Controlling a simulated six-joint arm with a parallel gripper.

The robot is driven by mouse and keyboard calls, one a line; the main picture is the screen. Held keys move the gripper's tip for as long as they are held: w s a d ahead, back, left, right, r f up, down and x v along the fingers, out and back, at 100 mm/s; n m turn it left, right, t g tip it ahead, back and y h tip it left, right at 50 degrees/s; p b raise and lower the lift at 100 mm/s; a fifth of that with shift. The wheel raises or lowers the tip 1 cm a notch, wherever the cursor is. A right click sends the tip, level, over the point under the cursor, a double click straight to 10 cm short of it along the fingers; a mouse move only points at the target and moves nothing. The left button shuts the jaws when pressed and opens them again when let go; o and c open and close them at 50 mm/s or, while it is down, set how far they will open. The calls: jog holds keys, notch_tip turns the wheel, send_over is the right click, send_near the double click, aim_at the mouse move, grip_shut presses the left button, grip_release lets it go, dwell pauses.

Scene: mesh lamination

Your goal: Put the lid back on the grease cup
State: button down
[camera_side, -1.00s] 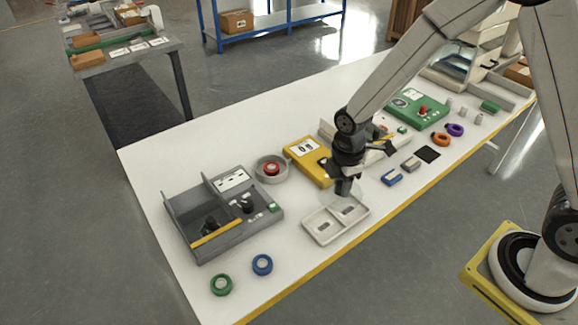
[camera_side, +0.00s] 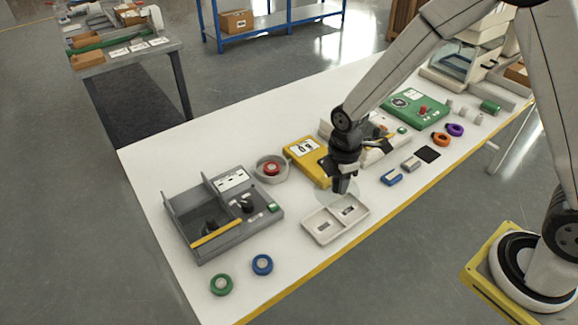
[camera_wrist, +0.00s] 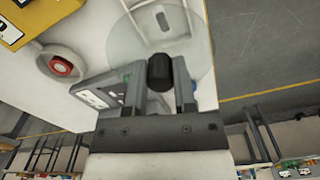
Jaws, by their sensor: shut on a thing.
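My gripper (camera_side: 343,188) is shut on the black knob (camera_wrist: 160,72) of a clear round lid (camera_side: 326,196). The lid's see-through disc (camera_wrist: 125,45) spreads around the knob in the wrist view. In the side view it is faint and hangs over the back edge of the white two-part tray (camera_side: 322,228). A round grey cup (camera_side: 260,177) with a red round centre stands open on the table, left of my gripper. I take it for the grease cup. The cup also shows at the upper left of the wrist view (camera_wrist: 45,62).
A grey device (camera_side: 235,180) with raised walls stands left of the cup. A yellow scale-like box (camera_side: 303,153) is just right of the cup, behind my gripper. Blue (camera_side: 262,265) and green (camera_side: 221,285) rings lie at the front left. Table between tray and cup is clear.

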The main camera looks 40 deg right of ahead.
jog(key=w+a+f, duration=0.1)
jog(key=w+f, duration=0.2)
jog(key=w, duration=2.2)
jog(key=shift+a, duration=0.2)
jog(key=shift+f, duration=0.15)
jog(key=shift+f, duration=2.95)
jog(key=shift+f, duration=0.25)
grip_release()
